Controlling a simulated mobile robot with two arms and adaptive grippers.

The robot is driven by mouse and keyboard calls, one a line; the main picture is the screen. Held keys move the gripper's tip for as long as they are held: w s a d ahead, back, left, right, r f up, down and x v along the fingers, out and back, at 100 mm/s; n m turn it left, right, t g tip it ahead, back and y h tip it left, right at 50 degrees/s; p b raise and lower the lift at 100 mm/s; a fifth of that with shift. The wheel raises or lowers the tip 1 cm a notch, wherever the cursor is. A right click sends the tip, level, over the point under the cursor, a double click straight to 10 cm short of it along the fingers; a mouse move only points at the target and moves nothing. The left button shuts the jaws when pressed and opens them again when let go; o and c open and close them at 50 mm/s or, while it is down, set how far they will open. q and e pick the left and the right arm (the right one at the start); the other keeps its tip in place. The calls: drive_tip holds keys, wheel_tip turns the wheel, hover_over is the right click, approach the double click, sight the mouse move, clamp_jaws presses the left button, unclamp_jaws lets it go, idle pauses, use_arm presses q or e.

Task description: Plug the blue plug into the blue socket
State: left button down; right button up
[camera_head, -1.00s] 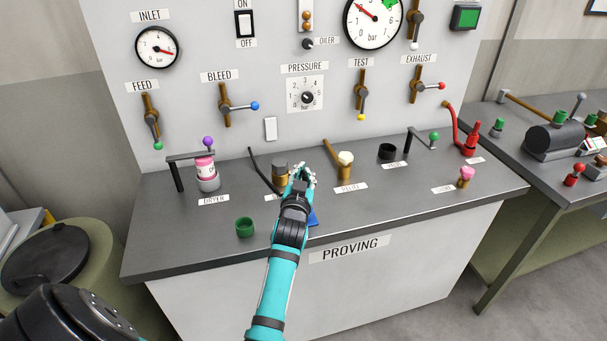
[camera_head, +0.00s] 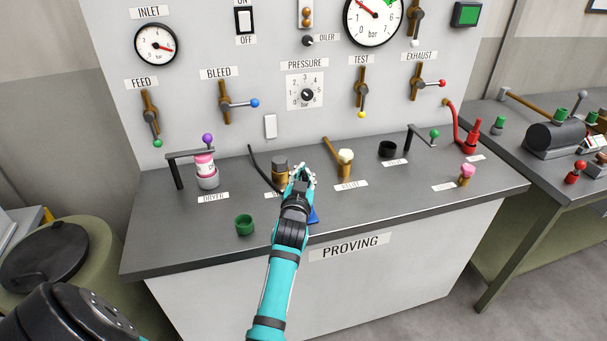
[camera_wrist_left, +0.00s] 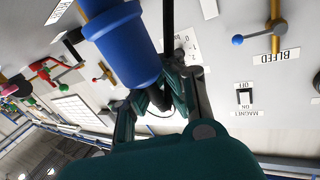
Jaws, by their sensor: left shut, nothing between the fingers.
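My left gripper (camera_head: 301,178) comes in from the left and reaches over the bench beside a brass-and-grey fitting. Its fingers are shut and empty. A small blue piece (camera_head: 313,216) on the bench shows just right of my wrist; my arm hides the rest. In the left wrist view, a large blue cylinder with a wider collar (camera_wrist_left: 122,45) is close to the camera beside the shut fingers (camera_wrist_left: 160,95), not held. I cannot tell whether this blue part is the plug or the socket. My right gripper is not in view.
The grey bench top (camera_head: 385,205) has free room at front right. A green cup (camera_head: 244,225) stands left of my arm. The brass-and-grey fitting (camera_head: 280,166), a black curved lead (camera_head: 261,170), a white-topped brass fitting (camera_head: 345,162) and a pink-topped piece (camera_head: 467,174) stand around.

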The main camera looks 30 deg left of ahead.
use_arm(q)
drive_tip(key=shift+f+b, duration=0.95)
drive_tip(key=shift+f, duration=0.45)
drive_tip(key=c, duration=2)
unclamp_jaws()
drive_tip(key=o, duration=0.6)
wheel_tip(320, 180, up, 10)
